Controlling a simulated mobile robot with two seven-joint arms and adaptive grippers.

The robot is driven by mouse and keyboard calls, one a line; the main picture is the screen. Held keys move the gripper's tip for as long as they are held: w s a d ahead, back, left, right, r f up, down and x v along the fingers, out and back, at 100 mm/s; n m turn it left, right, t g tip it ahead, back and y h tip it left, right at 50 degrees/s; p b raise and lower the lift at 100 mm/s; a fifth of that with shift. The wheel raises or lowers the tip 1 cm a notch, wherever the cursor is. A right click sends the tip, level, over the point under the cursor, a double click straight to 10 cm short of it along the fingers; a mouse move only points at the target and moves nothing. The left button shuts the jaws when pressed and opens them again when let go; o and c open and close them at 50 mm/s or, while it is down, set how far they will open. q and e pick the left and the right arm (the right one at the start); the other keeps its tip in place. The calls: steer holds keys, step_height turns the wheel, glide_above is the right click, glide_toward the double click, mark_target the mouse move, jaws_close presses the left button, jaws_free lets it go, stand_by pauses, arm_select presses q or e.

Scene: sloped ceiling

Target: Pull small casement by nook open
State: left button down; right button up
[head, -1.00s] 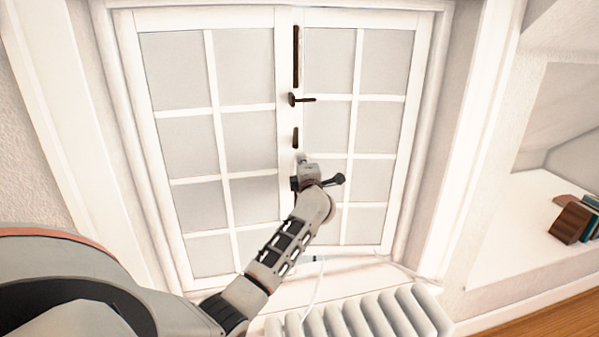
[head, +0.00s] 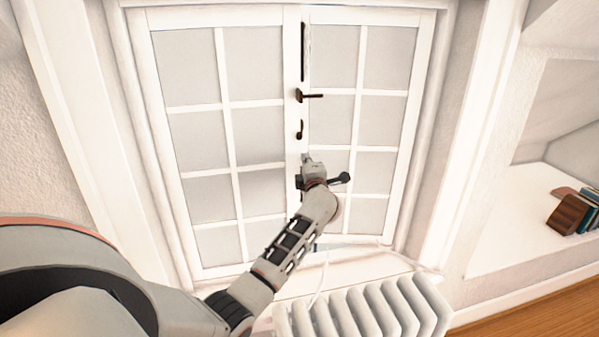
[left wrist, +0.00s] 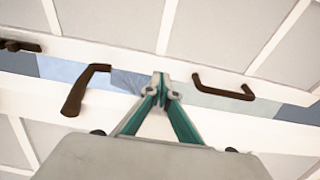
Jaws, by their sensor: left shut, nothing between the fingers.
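The white casement window (head: 235,178) has two paned leaves that meet at a middle stile. A dark lever handle (head: 310,95) and a small curved dark pull (head: 300,130) sit along the meeting edges. My left gripper (head: 305,157) is just below the small pull, close to the meeting edges. In the left wrist view its closed fingertips (left wrist: 158,82) lie over a blue-grey strip (left wrist: 60,72) between the two leaf edges, which looks like a gap. They are between a curved dark handle (left wrist: 86,90) and a dark pull (left wrist: 223,86), apart from both. My right gripper is out of view.
A white ribbed radiator (head: 365,310) stands below the sill. A white recessed nook (head: 525,225) at the right holds several books (head: 575,212). A thin white cable (head: 322,285) hangs near the sill.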

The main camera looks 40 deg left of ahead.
arm_select(q)
steer(key=s+a+v, duration=0.1)
steer(key=v, duration=0.7)
steer(key=shift+s+d, duration=0.25)
steer(key=shift+s, duration=0.1)
steer(key=s+d+f+m+t+h, duration=0.3)
steer(key=s+d+f+m+h, duration=0.45)
steer(key=d+m, duration=0.4)
steer(key=s+d+f+m+t+h, duration=0.4)
steer(key=s+d+f+m+h, duration=0.3)
steer(key=d+m, duration=0.45)
steer(key=s+d+f+m+g, duration=0.2)
steer(key=s+f+m+g, duration=0.2)
steer(key=s+f, duration=0.5)
steer(key=s+d+f+m+g, duration=0.2)
steer(key=s+f+m+g, duration=0.2)
steer(key=s+f, duration=0.5)
step_height(320, 180, down, 3)
steer(key=shift+s+f+g+h, duration=0.1)
steer(key=shift+s+g+h, duration=0.05)
steer(key=shift+g+h, duration=0.3)
